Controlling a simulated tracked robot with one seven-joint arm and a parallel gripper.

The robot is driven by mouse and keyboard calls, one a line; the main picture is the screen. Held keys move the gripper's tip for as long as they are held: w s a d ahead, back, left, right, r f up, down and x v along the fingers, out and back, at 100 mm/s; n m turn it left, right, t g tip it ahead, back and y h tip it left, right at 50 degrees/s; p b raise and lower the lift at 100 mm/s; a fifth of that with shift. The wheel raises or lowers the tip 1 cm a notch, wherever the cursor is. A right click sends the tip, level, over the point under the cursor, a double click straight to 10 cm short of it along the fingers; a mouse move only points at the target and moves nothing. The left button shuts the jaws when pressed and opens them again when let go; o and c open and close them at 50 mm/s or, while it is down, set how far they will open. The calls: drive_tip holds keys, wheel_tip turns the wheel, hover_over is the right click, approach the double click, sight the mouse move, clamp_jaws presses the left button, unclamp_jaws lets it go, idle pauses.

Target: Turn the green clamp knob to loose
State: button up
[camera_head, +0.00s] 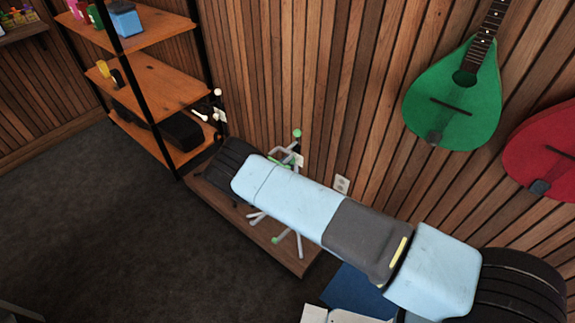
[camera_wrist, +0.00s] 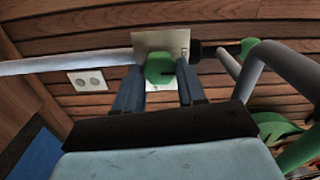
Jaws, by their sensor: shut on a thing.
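The green clamp knob (camera_wrist: 159,70) is in the middle of the wrist view, in front of a pale plate (camera_wrist: 150,42). My gripper (camera_wrist: 160,78) has one blue-grey finger on each side of the knob and is shut on it. The plate has small dark marks at its right edge, too small to read. A grey stand with green tips (camera_head: 297,134) is beyond my arm in the head view, and my arm hides part of it. My gripper's fingers and the knob cannot be made out in the head view.
A pale tube (camera_wrist: 65,64) runs left from the plate, and a grey bent tube (camera_wrist: 275,62) is close on the right. A wall outlet (camera_head: 341,184) is near the stand. A wooden shelf (camera_head: 150,85) stands left. Green (camera_head: 455,100) and red (camera_head: 545,150) instruments hang right.

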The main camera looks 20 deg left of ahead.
drive_tip(key=shift+s+a+f+n, duration=0.1)
drive_tip(key=shift+n, duration=0.4)
drive_tip(key=o, duration=1.1)
drive_tip(key=shift+c, duration=0.2)
drive_tip(key=v, duration=1.3)
drive_tip(key=shift+s, duration=0.3)
drive_tip(key=shift+a+f, duration=0.1)
